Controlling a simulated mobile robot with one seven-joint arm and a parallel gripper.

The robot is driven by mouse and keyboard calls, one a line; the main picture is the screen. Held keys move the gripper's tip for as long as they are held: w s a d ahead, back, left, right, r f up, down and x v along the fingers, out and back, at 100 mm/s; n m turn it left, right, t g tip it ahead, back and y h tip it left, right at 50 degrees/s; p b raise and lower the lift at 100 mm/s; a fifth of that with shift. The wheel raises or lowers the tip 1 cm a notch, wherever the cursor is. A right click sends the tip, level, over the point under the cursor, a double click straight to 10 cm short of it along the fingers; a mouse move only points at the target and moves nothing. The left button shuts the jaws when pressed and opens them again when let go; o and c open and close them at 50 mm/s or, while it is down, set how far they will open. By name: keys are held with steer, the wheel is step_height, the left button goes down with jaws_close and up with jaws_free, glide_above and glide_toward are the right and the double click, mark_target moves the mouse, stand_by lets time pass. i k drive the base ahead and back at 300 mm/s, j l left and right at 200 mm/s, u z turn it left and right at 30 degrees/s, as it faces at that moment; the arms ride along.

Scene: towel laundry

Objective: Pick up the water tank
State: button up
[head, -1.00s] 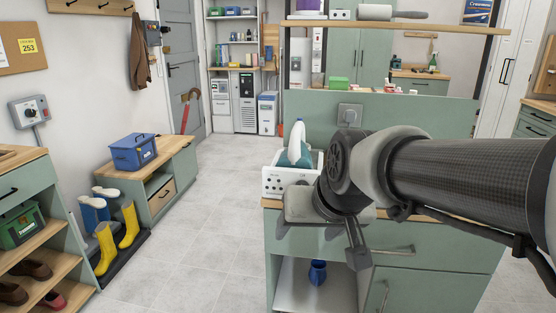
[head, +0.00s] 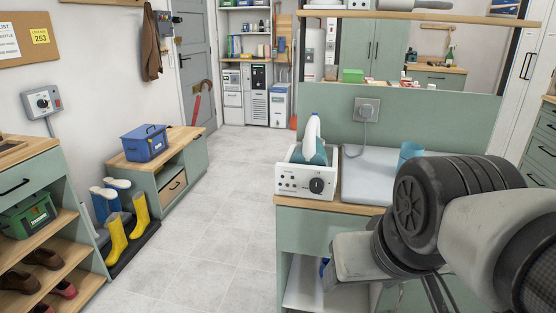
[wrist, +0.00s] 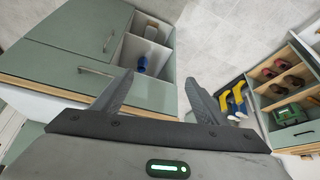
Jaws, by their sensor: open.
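No part is plainly marked as the water tank. A white steam station (head: 305,182) with a dial and a teal and white iron (head: 313,145) on it stands on the counter. A blue object (head: 323,267), partly hidden by my arm, is in the open compartment below; it also shows in the wrist view (wrist: 142,65). I cannot tell whether it is the tank. A translucent blue cup-like container (head: 410,151) stands at the back of the counter. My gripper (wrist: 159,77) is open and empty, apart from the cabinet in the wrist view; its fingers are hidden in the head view.
A pale board or pad (head: 372,175) lies beside the station. A green panel with a socket (head: 367,110) rises behind. At left stand a low bench with a blue box (head: 145,143), yellow boots (head: 117,238) and a shoe shelf (head: 42,276). The floor (head: 225,215) between is clear.

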mark_target(408, 151)
steer(key=i+j+z, duration=0.35)
steer(key=j+z, duration=0.15)
steer(key=j, duration=0.2)
steer(key=i+j+z, duration=0.25)
steer(key=j+z, duration=0.25)
steer(key=j, duration=0.25)
steer(key=j+z, duration=0.5)
steer(key=j, duration=0.35)
steer(key=j+z, duration=0.5)
steer(key=j, duration=0.35)
steer(key=k+j+z, duration=0.25)
steer(key=j+z, duration=0.25)
steer(key=j, duration=0.3)
